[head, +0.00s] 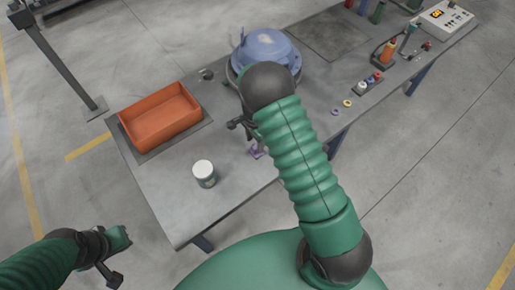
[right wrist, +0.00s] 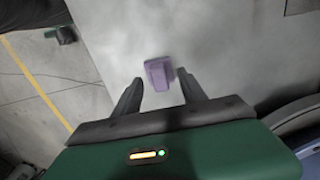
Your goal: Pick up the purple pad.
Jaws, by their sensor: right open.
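The purple pad (right wrist: 158,73) is a small block on the grey table top. In the right wrist view it lies between the fingertips and just ahead of them. In the head view the pad (head: 257,153) is partly hidden beside my right gripper (head: 244,136).
On the table (head: 205,215), an orange bin (head: 160,117) stands at the left and a white-lidded jar (head: 204,172) near the front. A blue domed object (head: 268,47) is behind my right arm.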

